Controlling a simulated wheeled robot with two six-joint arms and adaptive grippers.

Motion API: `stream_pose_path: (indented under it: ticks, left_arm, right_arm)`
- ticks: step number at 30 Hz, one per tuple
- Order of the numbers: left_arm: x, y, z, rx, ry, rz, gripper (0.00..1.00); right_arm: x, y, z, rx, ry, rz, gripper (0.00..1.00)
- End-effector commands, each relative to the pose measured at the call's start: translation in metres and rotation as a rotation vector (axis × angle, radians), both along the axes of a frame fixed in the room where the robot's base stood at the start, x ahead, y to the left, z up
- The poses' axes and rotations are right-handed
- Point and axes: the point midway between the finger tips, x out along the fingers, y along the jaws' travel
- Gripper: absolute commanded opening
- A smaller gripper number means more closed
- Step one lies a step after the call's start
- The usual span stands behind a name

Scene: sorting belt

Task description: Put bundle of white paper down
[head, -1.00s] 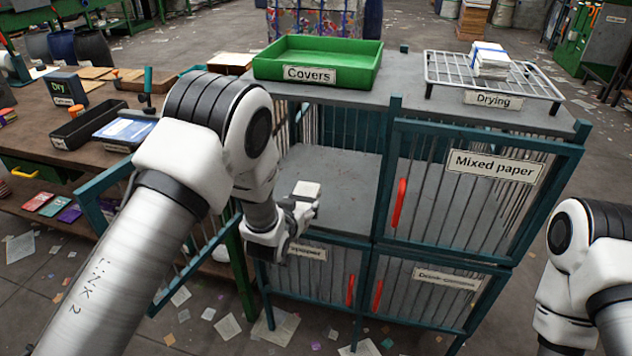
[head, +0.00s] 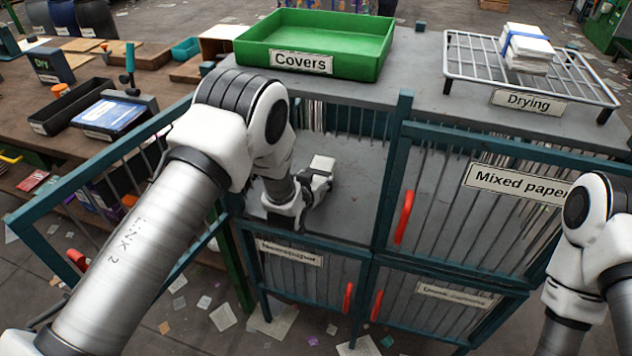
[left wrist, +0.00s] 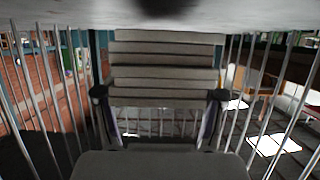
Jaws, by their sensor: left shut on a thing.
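The bundle of white paper (head: 321,164) is in my left gripper (head: 318,180), inside the open upper left compartment of the cage (head: 350,205). In the left wrist view the bundle (left wrist: 165,70) shows as stacked layers between the two fingers of my left gripper (left wrist: 160,97). The compartment's bars run along both sides there. In the head view the bundle is just above the grey compartment floor; I cannot tell whether it touches. My right arm shows at the right edge, but its gripper is out of view.
The compartment's barred door (head: 72,255) stands swung open to the left. A green Covers tray (head: 310,62) and a Drying rack (head: 470,72) with a strapped white bundle (head: 528,45) stand on top. The Mixed paper door (head: 450,215) is shut. The compartment floor around the gripper is bare.

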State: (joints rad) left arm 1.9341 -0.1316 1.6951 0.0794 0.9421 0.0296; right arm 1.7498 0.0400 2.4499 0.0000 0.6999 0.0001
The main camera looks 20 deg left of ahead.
Motion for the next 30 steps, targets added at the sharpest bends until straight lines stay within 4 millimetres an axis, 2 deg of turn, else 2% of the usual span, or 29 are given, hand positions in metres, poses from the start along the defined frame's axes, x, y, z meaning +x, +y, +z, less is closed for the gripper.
stream_pose_path:
  ticks: [1,3,14,15,17,26,30]
  left_arm:
    - [0.000,0.000,-0.010,-0.001,0.001,0.000,0.21]
    - [0.000,0.000,-0.015,0.000,-0.002,0.000,0.21]
    - [0.000,0.000,-0.022,0.000,-0.002,0.000,0.21]
    - [0.000,0.000,-0.021,0.000,-0.001,0.000,0.75]
    - [0.000,0.000,-0.021,0.000,-0.001,0.000,0.93]
    - [0.000,0.000,-0.020,0.000,0.000,0.000,0.93]
    - [-0.004,0.000,-0.014,0.001,0.000,0.000,0.93]
  right_arm:
    - [0.000,0.000,0.001,0.000,0.000,0.000,0.86]
    - [0.000,0.000,0.001,0.000,0.000,0.000,0.86]
    - [0.000,0.000,-0.004,0.000,0.000,0.000,0.86]
    - [0.000,0.000,-0.004,0.000,0.000,0.000,0.86]
    - [0.000,0.000,-0.003,0.000,0.000,0.000,0.86]
    - [0.000,0.000,-0.003,0.000,0.000,0.000,0.86]
    - [0.000,0.000,0.002,0.000,0.000,0.000,0.86]
